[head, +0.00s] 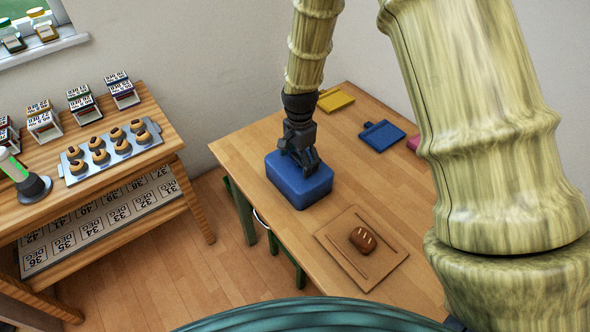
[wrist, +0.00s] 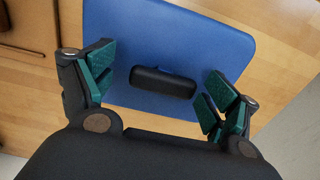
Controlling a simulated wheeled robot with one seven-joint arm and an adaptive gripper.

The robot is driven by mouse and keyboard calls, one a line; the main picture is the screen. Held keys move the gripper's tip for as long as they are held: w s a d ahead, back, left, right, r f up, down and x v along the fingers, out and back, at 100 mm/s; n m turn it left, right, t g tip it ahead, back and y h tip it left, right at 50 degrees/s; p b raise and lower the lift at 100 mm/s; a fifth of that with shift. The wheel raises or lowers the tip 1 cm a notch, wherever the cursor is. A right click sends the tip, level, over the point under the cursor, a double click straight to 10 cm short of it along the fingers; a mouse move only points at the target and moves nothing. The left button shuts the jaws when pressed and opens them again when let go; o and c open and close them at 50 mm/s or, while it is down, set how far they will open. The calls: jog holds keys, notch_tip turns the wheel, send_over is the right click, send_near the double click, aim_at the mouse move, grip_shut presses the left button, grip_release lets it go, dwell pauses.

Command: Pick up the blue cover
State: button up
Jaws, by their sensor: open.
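The blue cover (head: 299,186) is a box-like block with rounded edges on the wooden table, near its left edge. In the wrist view its blue top (wrist: 180,40) fills the upper middle and bears a dark handle (wrist: 162,82). My gripper (head: 303,165) is right over the cover, pointing down. In the wrist view my gripper (wrist: 160,92) is open, with green-padded fingers on either side of the handle and apart from it. The handle is hidden behind the gripper in the head view. What is under the cover cannot be seen.
A board (head: 340,255) with a brown loaf (head: 363,240) lies in front of the cover. A yellow board (head: 335,100) and a flat blue board (head: 381,136) lie toward the back. A side shelf holds a tray of buns (head: 84,173). The table's middle is clear.

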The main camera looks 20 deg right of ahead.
jog(key=shift+w+d+f, duration=0.1)
jog(key=shift+f, duration=0.05)
jog(key=c, duration=1.2)
jog(key=shift+r, duration=0.2)
